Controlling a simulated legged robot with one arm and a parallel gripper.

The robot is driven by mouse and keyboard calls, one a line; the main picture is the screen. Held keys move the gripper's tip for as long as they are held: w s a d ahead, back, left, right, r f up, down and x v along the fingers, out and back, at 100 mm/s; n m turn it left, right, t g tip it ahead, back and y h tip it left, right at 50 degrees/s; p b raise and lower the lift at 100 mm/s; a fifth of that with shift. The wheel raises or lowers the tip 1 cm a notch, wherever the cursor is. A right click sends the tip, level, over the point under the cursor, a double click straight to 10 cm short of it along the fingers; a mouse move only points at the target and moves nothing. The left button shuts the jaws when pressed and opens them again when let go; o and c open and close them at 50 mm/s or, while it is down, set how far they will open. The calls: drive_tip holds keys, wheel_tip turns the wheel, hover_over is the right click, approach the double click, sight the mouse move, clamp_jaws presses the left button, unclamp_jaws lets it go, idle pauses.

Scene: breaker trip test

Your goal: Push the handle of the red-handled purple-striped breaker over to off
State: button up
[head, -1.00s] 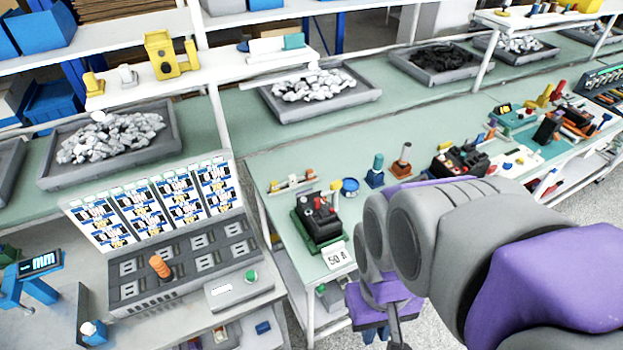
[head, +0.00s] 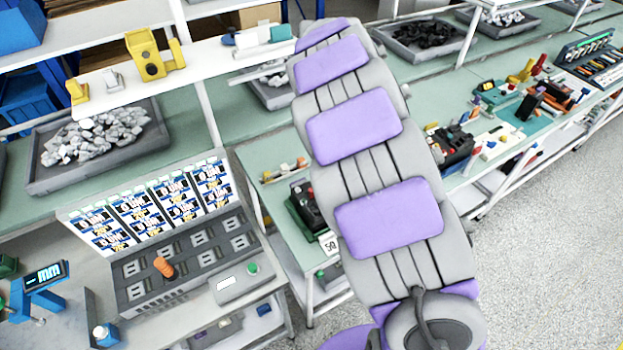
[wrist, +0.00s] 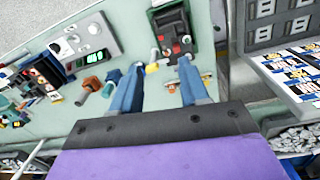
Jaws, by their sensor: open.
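A black breaker with a red part on top (head: 308,205) sits in a dark green base on the green bench, left of my arm in the head view. It also shows at the top of the wrist view (wrist: 176,38), just beyond my fingertips. I cannot make out a purple stripe on it. My gripper (wrist: 160,62) is open and empty, its two blue fingers apart and pointing towards the breaker's side of the bench. In the head view my gripper is hidden by my arm. I cannot tell the fingers' height above the bench.
A grey slotted panel (head: 190,262) with an orange peg (head: 163,267) stands left of the breaker. A white card (head: 329,245) stands before the breaker. Another dark device (head: 455,147) sits to the right. A shelf (head: 200,62) with yellow objects overhangs the back. Open floor lies right.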

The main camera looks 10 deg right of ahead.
drive_tip(key=n, duration=0.1)
hover_over(312, 190)
wheel_tip(312, 190, down, 3)
drive_tip(key=shift+n+y, duration=0.3)
wheel_tip(312, 190, down, 18)
drive_tip(key=shift+w+r, duration=0.1)
drive_tip(key=shift+r, duration=0.15)
clamp_jaws()
